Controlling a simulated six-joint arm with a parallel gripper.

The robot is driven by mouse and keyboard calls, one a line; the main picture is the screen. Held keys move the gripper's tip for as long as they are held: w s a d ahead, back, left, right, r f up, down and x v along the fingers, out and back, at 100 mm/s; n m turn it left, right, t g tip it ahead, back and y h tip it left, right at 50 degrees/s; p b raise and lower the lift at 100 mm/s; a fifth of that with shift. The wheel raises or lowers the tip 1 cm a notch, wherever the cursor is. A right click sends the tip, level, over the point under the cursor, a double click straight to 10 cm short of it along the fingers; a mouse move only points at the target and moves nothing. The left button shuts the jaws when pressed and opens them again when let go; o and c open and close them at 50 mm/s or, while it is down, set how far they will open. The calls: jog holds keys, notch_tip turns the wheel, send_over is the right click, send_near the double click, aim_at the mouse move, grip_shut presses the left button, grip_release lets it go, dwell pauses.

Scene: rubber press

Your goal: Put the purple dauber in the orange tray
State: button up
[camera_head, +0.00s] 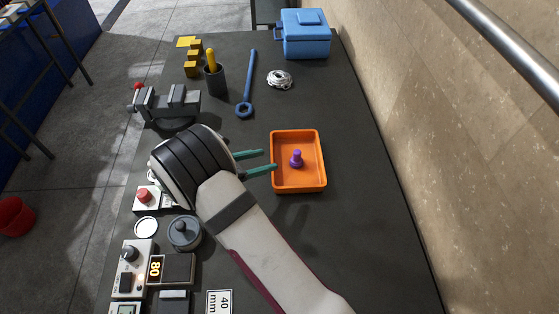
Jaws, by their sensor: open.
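The purple dauber (296,158) stands upright inside the orange tray (298,188), near the middle of its floor. The tray lies on the dark bench, right of my gripper. My gripper (269,160) has two green fingers held apart, with nothing between them. The fingers point right, toward the dauber. One fingertip reaches the tray's left wall in the picture. The dauber is to the right of the fingertips, apart from them.
A grey vise (170,102), a dark cup (215,80), a blue wrench (249,85) and a blue box (304,35) are farther back. Small devices and a grey lidded pot (184,232) line the left edge. The bench right of the tray is clear, up to the wall.

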jog(key=s+d+r+m+g+y, duration=0.3)
jog(key=s+d+r+m+g, duration=0.4)
jog(key=s+d+r+m, duration=0.45)
jog(key=s+a+r+m+y, duration=0.1)
jog(key=s+m+y, duration=0.3)
jog(key=s+m, duration=0.5)
jog(key=s+a+m+y, duration=0.3)
jog(key=s+m+y, duration=0.2)
jog(key=s+m, duration=0.5)
jog(key=shift+s+r, duration=0.35)
jog(key=shift+s, duration=0.2)
